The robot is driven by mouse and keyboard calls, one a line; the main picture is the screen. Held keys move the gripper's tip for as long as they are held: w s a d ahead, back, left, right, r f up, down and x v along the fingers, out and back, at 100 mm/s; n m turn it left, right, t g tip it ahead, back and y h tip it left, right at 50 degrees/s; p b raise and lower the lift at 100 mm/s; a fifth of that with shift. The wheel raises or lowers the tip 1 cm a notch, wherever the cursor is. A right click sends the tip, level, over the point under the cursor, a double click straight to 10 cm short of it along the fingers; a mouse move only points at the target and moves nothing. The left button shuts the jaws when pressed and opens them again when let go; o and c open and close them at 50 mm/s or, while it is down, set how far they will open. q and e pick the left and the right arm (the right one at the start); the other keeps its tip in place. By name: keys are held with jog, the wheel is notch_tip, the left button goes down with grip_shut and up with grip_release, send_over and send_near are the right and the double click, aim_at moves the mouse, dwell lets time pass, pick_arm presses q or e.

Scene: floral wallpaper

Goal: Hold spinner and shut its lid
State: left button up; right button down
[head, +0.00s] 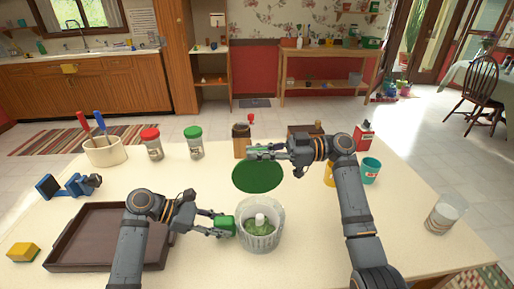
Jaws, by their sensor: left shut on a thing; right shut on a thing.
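The spinner (262,241) is a pale, ribbed, see-through bowl standing on the table, with green contents and a white post inside. Its dark green round lid (257,177) is raised open behind the bowl, leaving the bowl's mouth uncovered. My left gripper (222,227) is shut on a bright green handle at the bowl's left side; its fingertips are partly hidden. My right gripper (253,153) is shut at the lid's far upper edge, above and behind the bowl. The exact contact on the lid is hard to see.
A brown tray (62,258) lies at left, partly behind my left arm. Red-capped (151,143) and green-capped (195,142) jars, a wooden mill (241,141) and a utensil crock (103,151) stand farther back. A teal cup (370,170) and a glass (445,213) stand at right.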

jog(key=s+f+n, duration=0.2)
jog(key=s+n, duration=0.1)
jog(key=s, duration=0.1)
jog(key=s+f+n, duration=0.3)
jog(key=s+n, duration=0.1)
jog(key=s, duration=0.1)
jog(key=s+f+n, duration=0.3)
jog(key=s+n, duration=0.1)
jog(key=shift+s+f, duration=0.15)
notch_tip(320, 180, down, 7)
jog(key=s, duration=0.2)
jog(key=shift+f, duration=0.15)
jog(key=c, duration=1.5)
grip_release()
jog(key=shift+w, duration=0.1)
jog(key=shift+o, duration=0.2)
jog(key=shift+d, duration=0.1)
